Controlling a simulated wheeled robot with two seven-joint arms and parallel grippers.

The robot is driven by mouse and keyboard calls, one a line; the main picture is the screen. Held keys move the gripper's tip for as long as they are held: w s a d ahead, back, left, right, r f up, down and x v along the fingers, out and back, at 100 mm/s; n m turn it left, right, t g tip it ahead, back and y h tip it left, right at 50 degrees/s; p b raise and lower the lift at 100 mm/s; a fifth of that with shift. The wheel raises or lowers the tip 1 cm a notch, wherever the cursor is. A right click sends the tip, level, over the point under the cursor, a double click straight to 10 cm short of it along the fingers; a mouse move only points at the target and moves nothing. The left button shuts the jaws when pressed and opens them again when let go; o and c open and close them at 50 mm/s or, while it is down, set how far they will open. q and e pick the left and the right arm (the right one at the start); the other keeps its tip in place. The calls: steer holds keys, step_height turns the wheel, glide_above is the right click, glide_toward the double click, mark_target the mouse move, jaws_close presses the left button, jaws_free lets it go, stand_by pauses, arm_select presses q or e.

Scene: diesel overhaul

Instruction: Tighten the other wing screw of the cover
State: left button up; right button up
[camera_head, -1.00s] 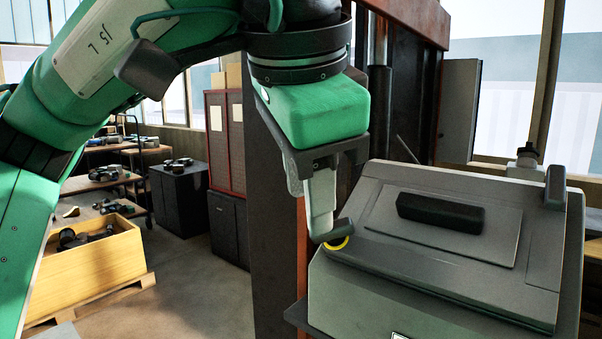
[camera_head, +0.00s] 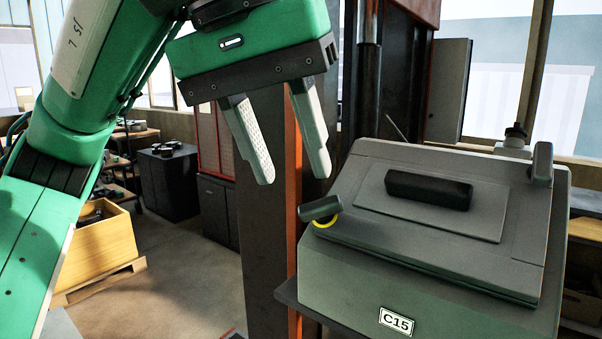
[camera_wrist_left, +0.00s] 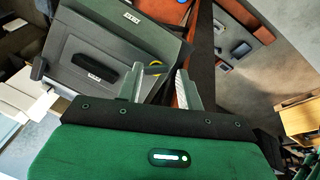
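The grey cover (camera_head: 350,190) with a black handle (camera_head: 428,190) lies shut on a grey-green box labelled C15 (camera_head: 396,321). One dark wing screw (camera_head: 320,208) sits at the cover's left corner, lying sideways over a yellow ring (camera_head: 325,223). The other wing screw (camera_head: 541,163) stands upright at the far right corner, with no yellow ring visible. My left gripper (camera_head: 293,177) is open and empty, its fingers pointing down above and left of the left wing screw, apart from it. In the left wrist view the fingers (camera_wrist_left: 160,84) show below the yellow ring. My right gripper is not in view.
A dark upright post (camera_head: 265,250) with an orange edge stands just left of the box. A grey cabinet (camera_head: 447,90) and a small fitting (camera_head: 515,138) stand behind. Space above the cover is clear.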

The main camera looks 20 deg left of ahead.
mark_target(319, 204)
arm_select(q)
steer(key=f+n+t+h+b, duration=0.1)
steer(key=n+b, duration=0.5)
steer(key=w+f+n+t+h+b, duration=0.1)
steer(key=n+t+b, duration=0.1)
steer(key=n+b, duration=0.4)
steer(key=f+n+t+h+b, duration=0.1)
steer(key=n+h+b, duration=0.1)
steer(key=n+b, duration=0.4)
steer(key=shift+w+d+n+t+b, duration=0.2)
steer(key=shift+n, duration=0.4)
steer(key=shift+w+d+n+t+b, duration=0.15)
steer(key=shift+d+n+t, duration=0.05)
steer(key=shift+n, duration=0.4)
steer(key=shift+w, duration=0.3)
steer(key=shift+s, duration=0.25)
steer(key=shift+w+f, duration=0.15)
steer(key=shift+f, duration=0.05)
steer(key=shift+w+d+f+b, duration=0.25)
steer(key=shift+w+f+b, duration=0.25)
steer(key=shift+f, duration=0.25)
steer(key=shift+w+d+f+b, duration=0.2)
steer(key=shift+w+f+b, duration=0.2)
steer(key=shift+w+f, duration=0.25)
